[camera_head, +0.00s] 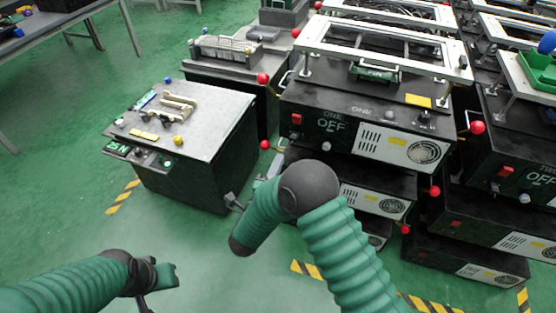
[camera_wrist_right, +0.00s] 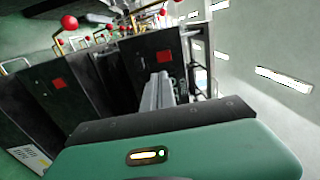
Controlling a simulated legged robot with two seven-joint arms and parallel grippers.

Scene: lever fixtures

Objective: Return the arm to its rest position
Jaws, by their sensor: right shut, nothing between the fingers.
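My right arm in its green ribbed sleeve rises from the bottom right of the head view and bends at a dark round joint. My right gripper (camera_head: 274,165) is partly hidden behind this joint, in front of the dark machines. In the right wrist view its pale grey fingers (camera_wrist_right: 159,90) are together, with nothing between them. My left gripper (camera_head: 160,278) is at the lower left of the head view, low over the green floor and apart from the machines. Its fingers are too small and dark to tell whether they are open.
A low machine with a grey top (camera_head: 190,112) stands left of my right arm. Stacked black machines marked OFF (camera_head: 365,120) stand behind and right of it. Red ball knobs (camera_head: 263,78) stick out between them. Bare green floor (camera_head: 185,235) lies between my arms. A grey table (camera_head: 60,28) is at the upper left.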

